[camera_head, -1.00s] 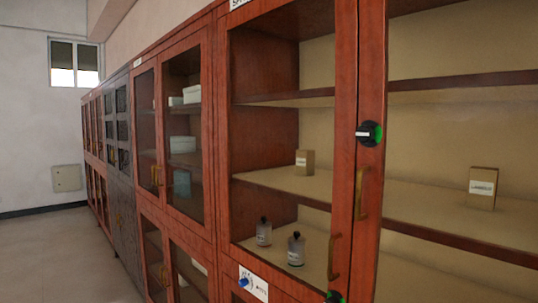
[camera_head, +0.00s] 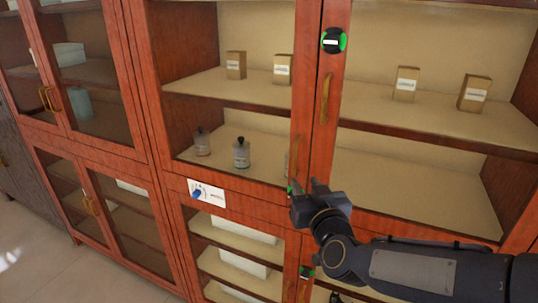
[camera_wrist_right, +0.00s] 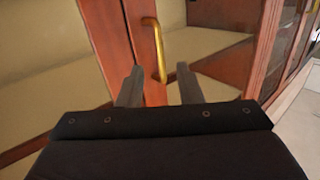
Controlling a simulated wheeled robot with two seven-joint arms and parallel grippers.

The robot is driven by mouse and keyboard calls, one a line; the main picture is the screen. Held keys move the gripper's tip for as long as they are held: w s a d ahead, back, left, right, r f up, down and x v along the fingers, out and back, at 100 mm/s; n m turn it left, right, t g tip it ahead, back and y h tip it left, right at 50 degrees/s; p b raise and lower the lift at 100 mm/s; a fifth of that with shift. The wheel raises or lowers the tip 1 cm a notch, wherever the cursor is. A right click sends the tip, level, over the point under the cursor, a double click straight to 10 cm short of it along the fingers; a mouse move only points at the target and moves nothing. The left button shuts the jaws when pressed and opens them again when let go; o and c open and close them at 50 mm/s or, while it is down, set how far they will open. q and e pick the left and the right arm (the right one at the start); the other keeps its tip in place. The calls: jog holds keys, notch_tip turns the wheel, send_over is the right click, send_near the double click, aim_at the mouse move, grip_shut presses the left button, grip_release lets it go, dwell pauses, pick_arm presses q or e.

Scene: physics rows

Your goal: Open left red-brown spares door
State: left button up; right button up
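The left red-brown door (camera_head: 223,188) is the left glass door of the upper cabinet and appears shut. Its brass handle (camera_head: 298,157) runs upright along the door's right edge. My right gripper (camera_head: 304,190) is just below that handle in the head view, with its fingers pointing up toward the cabinet. In the right wrist view, the open fingers (camera_wrist_right: 157,78) stand either side of the lower end of a brass handle (camera_wrist_right: 154,45), which looks to be the left door's. Contact cannot be told, and the grip is empty. My left gripper is out of view.
The right door's handle (camera_head: 324,98) and a green-ringed knob (camera_head: 334,40) are close by. Boxes and bottles (camera_head: 241,152) stand inside behind glass. Open floor (camera_head: 35,250) lies left.

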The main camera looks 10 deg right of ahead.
aim_at(295, 161)
jog(key=shift+t+h, duration=0.3)
jog(key=w, duration=0.5)
jog(key=w+r, duration=0.1)
jog(key=w, duration=0.2)
jog(key=shift+w+a+p, duration=0.1)
jog(key=shift+w+p, duration=0.05)
jog(key=shift+p, duration=0.2)
grip_shut()
